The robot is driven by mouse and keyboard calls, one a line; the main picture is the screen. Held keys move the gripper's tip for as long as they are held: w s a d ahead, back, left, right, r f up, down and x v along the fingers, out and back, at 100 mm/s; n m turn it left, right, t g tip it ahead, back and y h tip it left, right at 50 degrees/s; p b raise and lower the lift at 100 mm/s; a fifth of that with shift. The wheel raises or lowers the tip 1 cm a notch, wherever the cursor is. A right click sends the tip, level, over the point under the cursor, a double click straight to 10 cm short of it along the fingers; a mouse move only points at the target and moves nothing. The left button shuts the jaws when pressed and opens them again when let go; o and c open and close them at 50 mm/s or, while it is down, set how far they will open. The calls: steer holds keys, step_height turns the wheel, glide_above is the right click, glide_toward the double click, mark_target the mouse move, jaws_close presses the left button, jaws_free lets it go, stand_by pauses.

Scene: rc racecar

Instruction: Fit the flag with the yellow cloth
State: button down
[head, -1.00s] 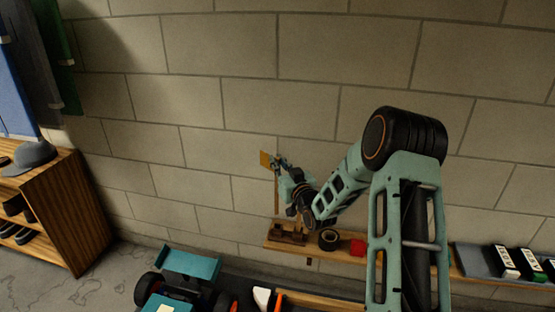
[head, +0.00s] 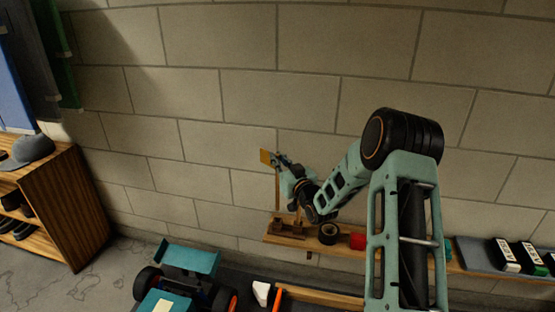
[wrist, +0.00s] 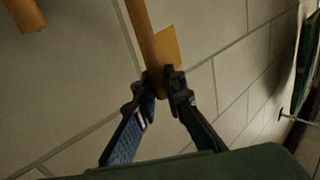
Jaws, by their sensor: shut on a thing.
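The flag has a small yellow cloth (head: 265,156) at the top of a thin upright wooden pole (head: 277,190). My gripper (head: 280,161) is shut on the pole just beside the cloth. In the wrist view, the fingertips (wrist: 161,86) close around the pole (wrist: 143,35), with the yellow cloth (wrist: 168,47) right next to them. The pole's lower end is near a brown wooden block (head: 287,229) on the wall shelf; I cannot tell whether it is in the block. The teal racecar (head: 185,280) stands below, at the bottom of the head view.
The wall shelf (head: 305,242) also carries a black wheel (head: 328,234) and a red item (head: 357,241). Labelled black boxes (head: 520,257) stand at right. A wooden cabinet (head: 75,210) with a cap (head: 30,151) is at left. Another rod end (wrist: 26,15) shows in the wrist view.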

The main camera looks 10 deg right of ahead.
steer(key=b, duration=0.3)
glide_above(277, 184)
steer(key=shift+w+d+f, duration=0.1)
steer(key=shift+w+f, duration=0.05)
steer(key=shift+f, duration=0.95)
steer(key=shift+w+d+f, duration=0.1)
steer(key=shift+w+f, duration=0.05)
steer(key=shift+f, duration=0.9)
steer(key=shift+b, duration=0.7)
steer(key=shift+f, duration=2.75)
steer(key=c, duration=1.9)
jaws_free()
steer(key=shift+c, duration=0.2)
